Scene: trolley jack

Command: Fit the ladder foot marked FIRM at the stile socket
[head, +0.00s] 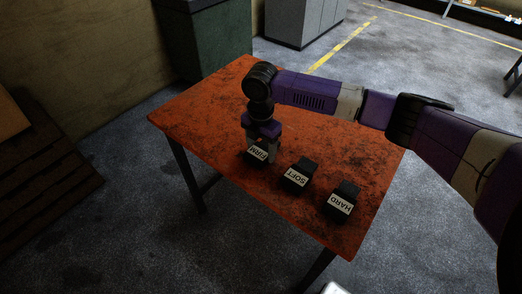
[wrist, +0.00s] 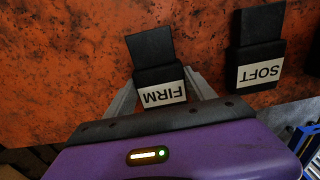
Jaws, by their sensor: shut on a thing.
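The ladder foot marked FIRM (head: 258,154) is a black block with a white label near the left front edge of the orange table. It also shows in the wrist view (wrist: 157,75), between the two fingers of my gripper (wrist: 162,95). My gripper (head: 264,148) points down from above and is shut on this foot. In the head view the foot appears at table level; whether it touches the top I cannot tell. I cannot make out a stile socket in either view.
Two similar black feet, SOFT (head: 298,175) and HARD (head: 341,201), stand to the right along the front edge of the orange table (head: 335,150). The table's rear is clear apart from my arm above it. Cabinets (head: 207,45) stand behind, and a wooden pallet (head: 45,160) is at left.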

